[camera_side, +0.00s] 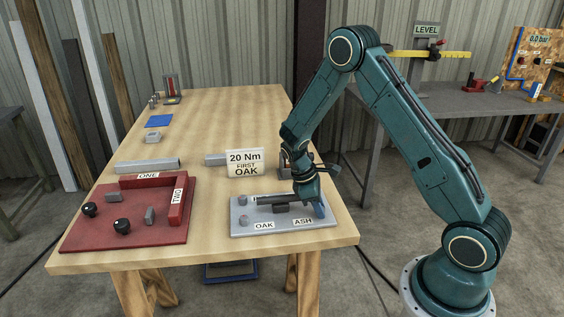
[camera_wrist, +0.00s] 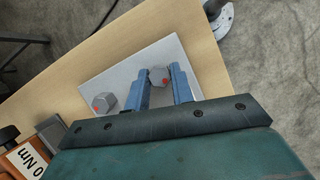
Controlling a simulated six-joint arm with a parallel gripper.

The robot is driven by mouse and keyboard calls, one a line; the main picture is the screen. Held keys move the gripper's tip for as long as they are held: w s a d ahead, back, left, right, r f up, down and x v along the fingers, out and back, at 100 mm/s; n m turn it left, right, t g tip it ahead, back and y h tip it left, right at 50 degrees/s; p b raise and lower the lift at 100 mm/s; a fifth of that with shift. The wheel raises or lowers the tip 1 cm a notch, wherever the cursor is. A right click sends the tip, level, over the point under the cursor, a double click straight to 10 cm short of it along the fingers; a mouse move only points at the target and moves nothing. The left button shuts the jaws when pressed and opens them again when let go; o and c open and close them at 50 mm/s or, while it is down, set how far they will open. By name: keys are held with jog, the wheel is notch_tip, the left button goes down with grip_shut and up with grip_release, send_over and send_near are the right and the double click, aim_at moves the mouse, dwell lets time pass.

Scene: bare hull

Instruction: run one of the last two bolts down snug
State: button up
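My gripper (camera_wrist: 160,77) is low over the grey plate (camera_side: 335,221), at its right side near the ASH label (camera_side: 302,220). In the side view the gripper hides this bolt. A second hex bolt (camera_wrist: 105,101), also red-marked, stands apart to the left in the wrist view. How far the bolts stand proud is unclear.
A sign (camera_side: 245,163) reading "20 Nm FIRST OAK" stands behind the plate. A red tray (camera_side: 80,238) with black knobs and ONE and TWO labels is at the left. Grey bars (camera_side: 148,166) lie behind it.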

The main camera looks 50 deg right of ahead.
jog(key=c, duration=0.3)
jog(key=shift+c, duration=0.2)
jog(key=shift+m, duration=0.4)
jog(key=m+y, duration=0.2)
jog(key=m, duration=0.3)
jog(key=shift+d, duration=0.2)
jog(key=m+y, duration=0.2)
jog(key=m, duration=0.3)
jog(key=shift+d+m, duration=0.15)
jog(key=shift+m, duration=0.25)
jog(key=m+t+y, duration=0.1)
jog(key=m, duration=0.2)
jog(key=m+y, duration=0.1)
jog(key=m, duration=0.2)
jog(key=shift+s+d+t, duration=0.1)
jog(key=shift+d+t, duration=0.05)
jog(key=shift+t, duration=0.25)
jog(key=m+t, duration=0.1)
jog(key=m, duration=0.2)
jog(key=m+t, duration=0.1)
jog(key=m, duration=0.1)
jog(key=shift+s+m+y, duration=0.1)
jog(key=shift+m+y, duration=0.3)
